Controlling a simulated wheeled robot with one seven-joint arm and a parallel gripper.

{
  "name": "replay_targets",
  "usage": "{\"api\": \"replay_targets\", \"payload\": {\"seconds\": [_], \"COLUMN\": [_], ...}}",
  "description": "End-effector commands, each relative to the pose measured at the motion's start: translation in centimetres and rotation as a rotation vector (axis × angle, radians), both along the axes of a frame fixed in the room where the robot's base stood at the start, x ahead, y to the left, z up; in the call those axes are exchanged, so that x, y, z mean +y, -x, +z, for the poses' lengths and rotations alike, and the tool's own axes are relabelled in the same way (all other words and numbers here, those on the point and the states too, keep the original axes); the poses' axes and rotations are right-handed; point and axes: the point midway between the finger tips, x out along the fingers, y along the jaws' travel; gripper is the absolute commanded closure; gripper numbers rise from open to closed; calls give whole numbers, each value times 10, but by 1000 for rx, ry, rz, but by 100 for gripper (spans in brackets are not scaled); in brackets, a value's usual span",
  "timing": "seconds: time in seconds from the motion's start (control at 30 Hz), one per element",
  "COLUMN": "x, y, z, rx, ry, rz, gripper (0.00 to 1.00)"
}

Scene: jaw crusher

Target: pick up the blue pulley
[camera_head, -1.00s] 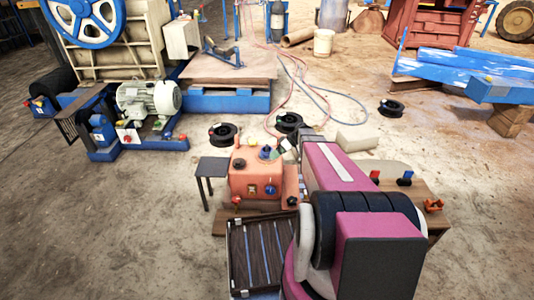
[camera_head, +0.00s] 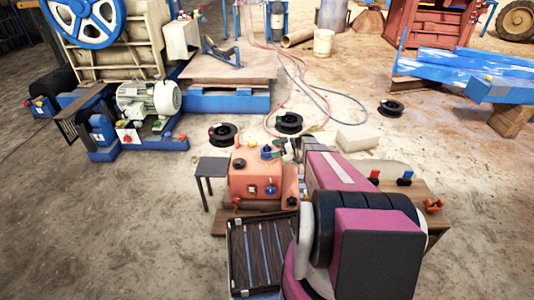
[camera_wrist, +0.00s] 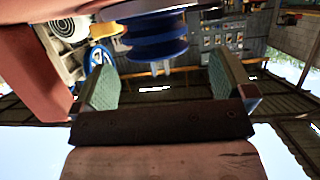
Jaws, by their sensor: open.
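The blue pulley (camera_head: 267,152) sits on top of the orange machine box (camera_head: 255,182), at its back right. In the wrist view the blue pulley (camera_wrist: 153,42) shows large at the top middle, with grooved rims, in the gap between the two pale green finger pads. My gripper (camera_wrist: 162,68) is open, with one finger to each side of the pulley. I see no clear contact with either pad. In the head view my gripper (camera_head: 284,148) is small, just right of the pulley, and partly hidden by my arm.
Red and dark knobs stand on the orange box near the pulley. A small dark table (camera_head: 212,166) is to its left, and a slatted crate (camera_head: 262,255) in front. Black spools (camera_head: 288,122) lie on the floor behind. Open floor lies to the left.

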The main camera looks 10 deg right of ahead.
Motion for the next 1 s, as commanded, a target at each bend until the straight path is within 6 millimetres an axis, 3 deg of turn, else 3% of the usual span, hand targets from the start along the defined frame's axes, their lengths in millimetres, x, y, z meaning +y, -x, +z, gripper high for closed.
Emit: {"api": "replay_targets", "payload": {"seconds": [0.17,0.5,0.73,0.93,1.0], "x": [9,46,47,47,47], "y": [-3,-13,-14,-14,-14], "z": [-6,-23,-24,-24,-23], "rx": [1,1,1,1,1], "ry": [1,0,1,1,0], "rz": [0,1,0,0,0], "gripper": [0,0,0,65,65]}}
